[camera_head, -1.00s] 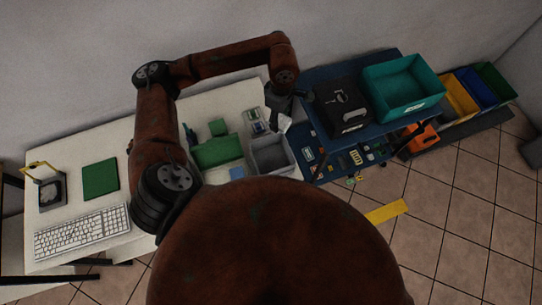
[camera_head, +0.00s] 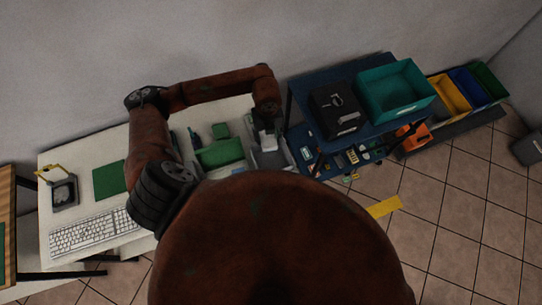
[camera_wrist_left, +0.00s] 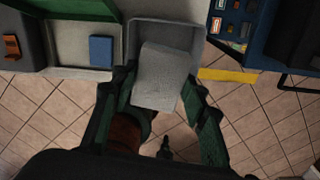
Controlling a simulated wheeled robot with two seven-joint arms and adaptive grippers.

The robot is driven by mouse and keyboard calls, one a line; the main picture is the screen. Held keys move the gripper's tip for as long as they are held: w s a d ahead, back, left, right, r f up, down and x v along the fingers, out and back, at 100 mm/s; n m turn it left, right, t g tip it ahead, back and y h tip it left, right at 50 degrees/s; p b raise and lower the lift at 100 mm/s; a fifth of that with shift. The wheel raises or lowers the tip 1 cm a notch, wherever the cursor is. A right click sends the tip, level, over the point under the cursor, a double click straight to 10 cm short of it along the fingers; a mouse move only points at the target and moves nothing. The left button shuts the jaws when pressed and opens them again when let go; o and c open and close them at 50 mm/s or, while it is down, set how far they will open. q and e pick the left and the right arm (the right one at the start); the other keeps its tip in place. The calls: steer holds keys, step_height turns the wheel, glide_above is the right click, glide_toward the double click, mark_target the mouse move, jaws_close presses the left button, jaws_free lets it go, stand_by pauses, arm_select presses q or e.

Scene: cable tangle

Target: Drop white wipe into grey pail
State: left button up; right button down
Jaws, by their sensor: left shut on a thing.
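The white wipe (camera_head: 268,143) is held in my left gripper (camera_head: 266,131), over the grey pail (camera_head: 284,158) on the white table. In the left wrist view the wipe (camera_wrist_left: 160,78) hangs between the two fingers of the gripper (camera_wrist_left: 158,92). It covers much of the pail's opening there, and the pail's rim (camera_wrist_left: 165,22) shows behind it. The gripper is shut on the wipe. I cannot tell whether the wipe touches the pail. My right gripper is in neither view.
A green box (camera_head: 220,153) stands left of the pail. A blue shelf (camera_head: 380,130) with small parts, a black case (camera_head: 335,108) and a teal bin (camera_head: 396,90) stands right. A keyboard (camera_head: 94,229) lies at the table's left. My own body hides the front middle.

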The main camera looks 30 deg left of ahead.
arm_select(q)
steer(key=shift+s+f+n, duration=0.2)
steer(key=shift+s+n, duration=0.05)
steer(key=shift+n, duration=0.85)
step_height(320, 180, down, 6)
steer(key=b, duration=0.3)
steer(key=shift+r, duration=0.1)
steer(key=o, duration=1.1)
step_height(320, 180, up, 12)
